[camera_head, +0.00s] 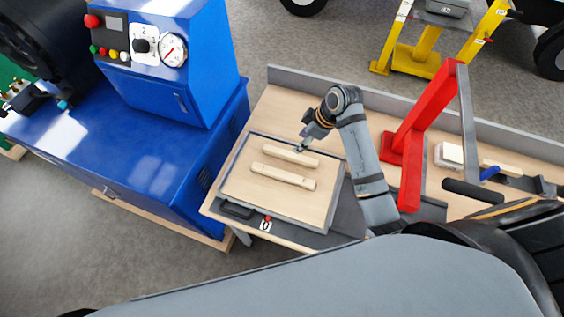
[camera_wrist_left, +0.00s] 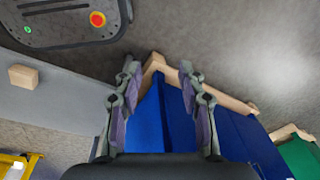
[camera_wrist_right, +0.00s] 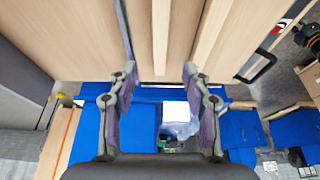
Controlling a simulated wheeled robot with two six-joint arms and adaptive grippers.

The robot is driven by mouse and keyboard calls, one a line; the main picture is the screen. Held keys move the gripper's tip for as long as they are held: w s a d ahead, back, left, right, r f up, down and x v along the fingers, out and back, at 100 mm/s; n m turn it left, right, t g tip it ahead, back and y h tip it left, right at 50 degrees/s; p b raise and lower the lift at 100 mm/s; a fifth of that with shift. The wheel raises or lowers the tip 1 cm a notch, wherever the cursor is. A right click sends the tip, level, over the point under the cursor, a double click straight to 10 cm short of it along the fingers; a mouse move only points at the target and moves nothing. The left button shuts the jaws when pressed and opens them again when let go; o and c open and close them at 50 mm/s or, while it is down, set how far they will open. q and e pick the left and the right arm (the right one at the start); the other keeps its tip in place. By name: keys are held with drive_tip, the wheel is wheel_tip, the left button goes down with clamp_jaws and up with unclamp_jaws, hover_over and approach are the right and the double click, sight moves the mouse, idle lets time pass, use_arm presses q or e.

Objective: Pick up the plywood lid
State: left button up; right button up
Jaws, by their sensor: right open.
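The plywood lid (camera_head: 262,192) is a flat light-wood panel with two wooden battens (camera_head: 284,177) on top, lying within a grey rim on the workbench. My right gripper (camera_head: 302,148) is over the lid near the farther batten in the head view; a small gap or contact cannot be told. My left gripper (camera_wrist_left: 157,72) is open and empty in the left wrist view, over the floor and a blue object, away from the lid.
A blue machine (camera_head: 185,75) with a gauge stands left of the bench. A red angled stand (camera_head: 412,150) rises right of my right arm. A black handle (camera_head: 236,210) lies by the lid's near edge. A yellow frame (camera_head: 415,55) stands behind the bench.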

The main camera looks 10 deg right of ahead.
sight(291, 154)
use_arm(q)
drive_tip(key=s, duration=0.5)
use_arm(e)
drive_tip(key=f, duration=0.1)
drive_tip(key=a+f, duration=0.1)
drive_tip(key=f, duration=0.1)
drive_tip(key=shift+s+a+f+p, duration=0.15)
drive_tip(key=shift+a+f+p, duration=0.05)
drive_tip(key=shift+p, duration=0.2)
drive_tip(key=shift+w+a+f, duration=0.1)
drive_tip(key=shift+w+f, duration=0.45)
drive_tip(key=shift+w, duration=0.05)
drive_tip(key=shift+f+p, duration=0.8)
drive_tip(key=shift+f, duration=0.05)
drive_tip(key=x, duration=0.3)
drive_tip(key=shift+s+f, duration=0.1)
drive_tip(key=shift+s, duration=0.05)
drive_tip(key=shift+f, duration=0.1)
use_arm(q)
drive_tip(key=w+r, duration=0.3)
drive_tip(key=shift+w, duration=0.25)
use_arm(e)
clamp_jaws()
